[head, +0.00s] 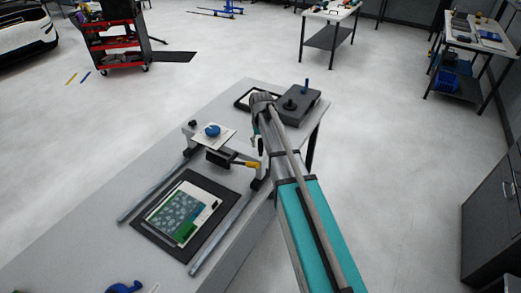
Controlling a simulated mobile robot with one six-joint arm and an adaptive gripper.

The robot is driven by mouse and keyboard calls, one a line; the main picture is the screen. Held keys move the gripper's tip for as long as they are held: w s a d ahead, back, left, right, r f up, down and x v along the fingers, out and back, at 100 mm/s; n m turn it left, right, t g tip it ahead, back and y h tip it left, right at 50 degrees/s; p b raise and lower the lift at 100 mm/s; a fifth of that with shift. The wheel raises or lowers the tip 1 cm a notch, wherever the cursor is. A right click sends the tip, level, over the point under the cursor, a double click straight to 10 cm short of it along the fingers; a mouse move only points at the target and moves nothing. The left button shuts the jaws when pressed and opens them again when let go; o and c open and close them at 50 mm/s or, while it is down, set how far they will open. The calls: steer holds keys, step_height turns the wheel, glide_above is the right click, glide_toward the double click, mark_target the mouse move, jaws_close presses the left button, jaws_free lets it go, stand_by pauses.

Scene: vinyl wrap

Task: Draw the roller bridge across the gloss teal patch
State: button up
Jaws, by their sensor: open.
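The roller bridge (219,159) spans two parallel rails at the far end of a dark mat. It has a dark roller block and a yellow handle (245,165) on its right side. A white plate with a blue knob (212,130) sits by it. The panel (178,214) lies on the mat between the rails, nearer to me than the bridge. It shows a bubbled grey-teal patch (176,212) and a green strip. My gripper (259,148) is open, pointing down just above and beyond the yellow handle, apparently empty. Its fingertips are small and contact cannot be judged.
The left rail (153,191) and right rail (221,232) flank the mat (207,240). A dark grey box (302,104) with knobs and a dark tray stand at the table's far end. A blue tool (124,287) lies at the near edge. The table's right edge runs under my arm.

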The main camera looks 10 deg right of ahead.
steer(key=shift+f+b, duration=0.55)
steer(key=shift+f, duration=0.25)
jaws_close()
